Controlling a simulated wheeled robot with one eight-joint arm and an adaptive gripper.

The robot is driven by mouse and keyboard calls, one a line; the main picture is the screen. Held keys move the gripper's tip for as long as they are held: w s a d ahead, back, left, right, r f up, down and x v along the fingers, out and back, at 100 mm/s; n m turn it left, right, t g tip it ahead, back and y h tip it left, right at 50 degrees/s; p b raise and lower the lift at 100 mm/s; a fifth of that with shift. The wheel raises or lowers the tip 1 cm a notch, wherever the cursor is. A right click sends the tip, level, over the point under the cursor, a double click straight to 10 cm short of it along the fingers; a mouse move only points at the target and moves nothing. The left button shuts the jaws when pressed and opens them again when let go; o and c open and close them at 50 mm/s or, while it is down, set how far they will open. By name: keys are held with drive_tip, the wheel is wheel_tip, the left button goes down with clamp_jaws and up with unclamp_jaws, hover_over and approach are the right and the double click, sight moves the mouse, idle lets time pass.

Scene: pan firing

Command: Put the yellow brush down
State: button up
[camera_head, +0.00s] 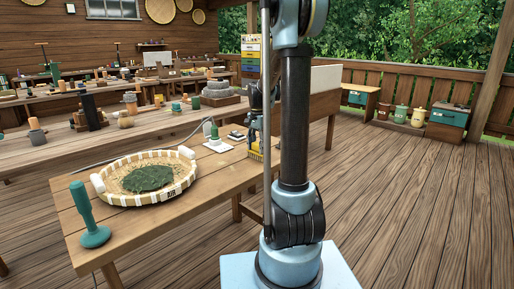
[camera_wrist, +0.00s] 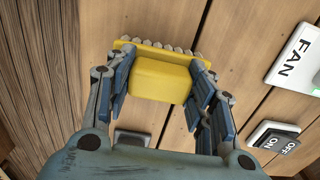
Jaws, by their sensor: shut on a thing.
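My gripper (camera_wrist: 160,85) is shut on the yellow brush (camera_wrist: 160,78), with one finger on each side of its block. A row of pale bristle tufts shows along the brush's far edge in the wrist view. In the head view my gripper (camera_head: 256,128) points down at the right edge of the wooden table, partly hidden by my arm. The brush (camera_head: 256,155) shows below it, close to the table edge. I cannot tell whether the brush touches the tabletop.
On the table (camera_head: 150,226) stand a round woven tray (camera_head: 118,199) with green leaves and a green handled tool (camera_head: 88,220). A FAN label (camera_wrist: 297,58) and an ON/OFF switch (camera_wrist: 275,138) lie right of the brush. Open deck floor (camera_wrist: 35,75) shows beyond the table edge.

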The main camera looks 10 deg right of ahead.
drive_tip(key=o, duration=1.2)
drive_tip(key=shift+f, duration=0.1)
wheel_tip(320, 180, up, 12)
drive_tip(key=s+n, duration=0.3)
drive_tip(key=s, duration=0.7)
drive_tip(key=s+f+n, duration=0.2)
drive_tip(key=s+f, duration=0.3)
drive_tip(key=s, duration=0.3)
drive_tip(key=s+f+n+t, duration=0.1)
drive_tip(key=s+f+n, duration=0.2)
drive_tip(key=s+f, duration=0.2)
drive_tip(key=s+f+n+t, duration=0.1)
drive_tip(key=s+f+n, duration=0.2)
drive_tip(key=s, duration=0.9)
wheel_tip(320, 180, down, 3)
drive_tip(key=shift+f, duration=0.1)
drive_tip(key=shift+w, duration=0.1)
